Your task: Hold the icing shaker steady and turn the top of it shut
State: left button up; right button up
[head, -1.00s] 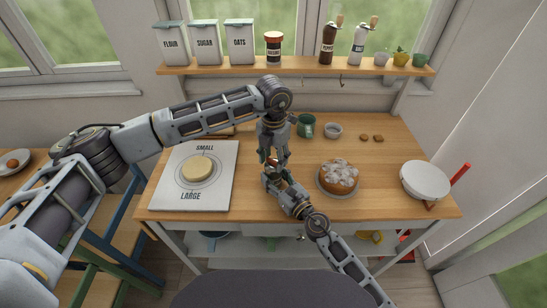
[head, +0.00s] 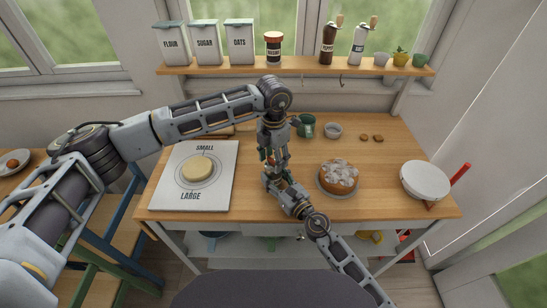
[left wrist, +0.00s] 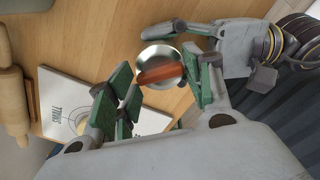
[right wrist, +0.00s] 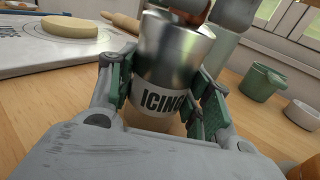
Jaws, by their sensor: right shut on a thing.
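The icing shaker (right wrist: 168,60) is a silver can with an ICING label, and it stands upright in the right wrist view. My right gripper (right wrist: 163,105) is shut around its body, a finger on each side. The left wrist view shows the shaker (left wrist: 152,51) from above, as a round silver top with a copper-coloured bar (left wrist: 160,73) across it. My left gripper (left wrist: 164,84) is over the top with its fingers apart, one on each side of the bar. I cannot tell whether they touch it. In the head view my grippers mostly hide the shaker.
A dusted cake (head: 339,174) stands just right of my right gripper. A marked board (head: 222,165) with a pale dough disc (head: 196,169) lies left. A green mug (head: 306,126) and small pot (head: 333,130) are behind; a white bowl (head: 425,179) is far right.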

aim_at(273, 160)
pick_arm(q)
jog(key=shift+o, duration=1.3)
notch_tip(273, 160, up, 12)
pick_arm(e)
jog(key=o, duration=1.1)
jog(key=shift+o, duration=0.2)
jog(key=shift+s+d, duration=0.1)
jog(key=shift+s, duration=0.05)
jog(key=shift+v, duration=5.75)
